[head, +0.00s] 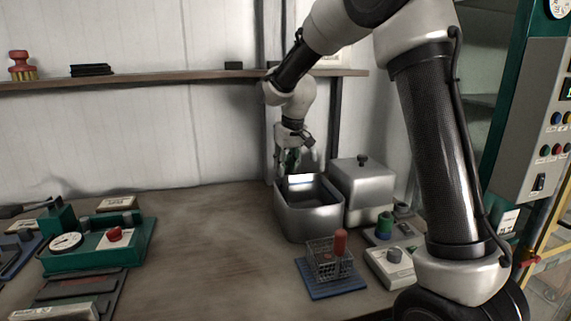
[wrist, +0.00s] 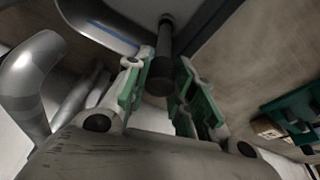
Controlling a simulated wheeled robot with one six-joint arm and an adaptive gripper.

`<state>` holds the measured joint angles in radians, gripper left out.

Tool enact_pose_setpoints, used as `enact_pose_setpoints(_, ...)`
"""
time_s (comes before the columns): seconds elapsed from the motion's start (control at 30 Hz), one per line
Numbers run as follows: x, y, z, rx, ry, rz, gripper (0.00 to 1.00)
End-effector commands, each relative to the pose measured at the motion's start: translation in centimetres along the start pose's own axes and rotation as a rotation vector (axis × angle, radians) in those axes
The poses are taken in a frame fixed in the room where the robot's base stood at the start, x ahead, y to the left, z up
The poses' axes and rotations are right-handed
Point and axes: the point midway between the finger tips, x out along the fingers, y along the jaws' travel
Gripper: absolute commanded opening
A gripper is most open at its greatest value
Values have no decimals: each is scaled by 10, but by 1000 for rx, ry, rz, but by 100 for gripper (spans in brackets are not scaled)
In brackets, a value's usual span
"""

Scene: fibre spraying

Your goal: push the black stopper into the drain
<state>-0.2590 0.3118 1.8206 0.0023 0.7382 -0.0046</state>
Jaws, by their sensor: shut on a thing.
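The metal basin (head: 312,222) stands open on the bench at the centre right in the head view. My gripper (head: 290,164) hangs over its back left rim, pointing down. In the wrist view the green-padded fingers of my gripper (wrist: 162,68) are on either side of a dark cylindrical piece, the black stopper (wrist: 160,73), and are shut on it. The stopper's far end reaches towards a grey metal rim at the top of that view. The drain is not visible; the basin floor is mostly hidden.
A lidded metal box (head: 362,187) stands right behind the basin. Small devices (head: 392,262) sit to the right. The bench left of the basin is clear (head: 210,235).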

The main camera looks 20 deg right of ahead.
Motion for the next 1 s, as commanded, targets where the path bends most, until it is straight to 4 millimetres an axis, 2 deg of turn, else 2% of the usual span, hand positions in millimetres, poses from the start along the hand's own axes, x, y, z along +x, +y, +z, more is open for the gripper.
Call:
enact_pose_setpoints(0.87, 21, 0, 6, 0, 1, 0, 0)
enact_pose_setpoints(0.9, 21, 0, 6, 0, 1, 0, 32)
enact_pose_setpoints(1.0, 21, 0, 6, 0, 1, 0, 50)
